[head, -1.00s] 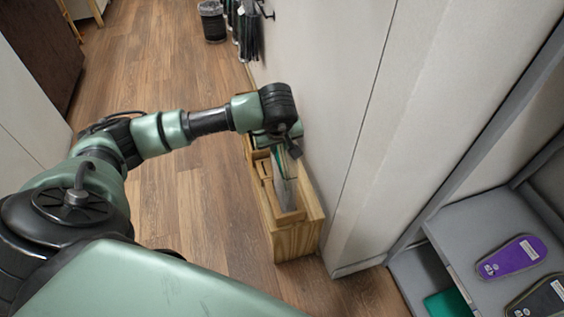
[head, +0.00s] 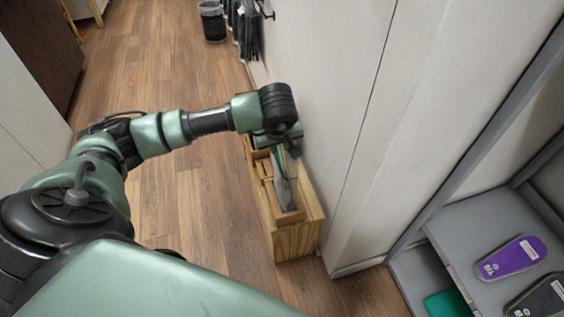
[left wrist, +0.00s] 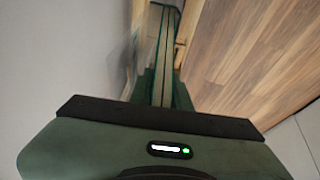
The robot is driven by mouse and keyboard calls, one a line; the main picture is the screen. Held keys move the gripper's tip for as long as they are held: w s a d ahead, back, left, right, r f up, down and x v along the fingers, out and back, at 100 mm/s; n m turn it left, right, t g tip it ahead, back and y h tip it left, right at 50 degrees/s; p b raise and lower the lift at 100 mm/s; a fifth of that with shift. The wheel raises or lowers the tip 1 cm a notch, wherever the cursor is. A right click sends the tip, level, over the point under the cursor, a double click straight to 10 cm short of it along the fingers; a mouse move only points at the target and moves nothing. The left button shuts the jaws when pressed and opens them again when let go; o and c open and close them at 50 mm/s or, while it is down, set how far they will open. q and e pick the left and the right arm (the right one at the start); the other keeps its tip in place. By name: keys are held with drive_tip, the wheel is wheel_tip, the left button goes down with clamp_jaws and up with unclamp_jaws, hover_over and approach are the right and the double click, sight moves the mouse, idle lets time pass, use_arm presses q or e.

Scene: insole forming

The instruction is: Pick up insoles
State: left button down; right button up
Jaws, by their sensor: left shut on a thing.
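My left gripper (head: 276,143) is over a wooden box on the floor by the wall, in the head view. It is shut on insoles (head: 284,180), thin grey and green sheets standing on edge in the box. The held insoles (left wrist: 168,45) also show in the left wrist view, running away between the dark fingers. The wrist and hand hide their upper ends in the head view. The wooden box (head: 297,240) has an open top and pale wood walls. My right gripper is not in view.
A purple insole (head: 510,258), a dark one (head: 541,300) and a green piece (head: 446,304) lie on grey shelves (head: 470,225) at the right. The wall (head: 335,90) stands close beside the box. A bin (head: 212,22) stands far back. The wooden floor (head: 185,215) left of the box is clear.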

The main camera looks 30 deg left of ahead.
use_arm(q)
drive_tip(key=shift+r, duration=0.1)
idle(0.4)
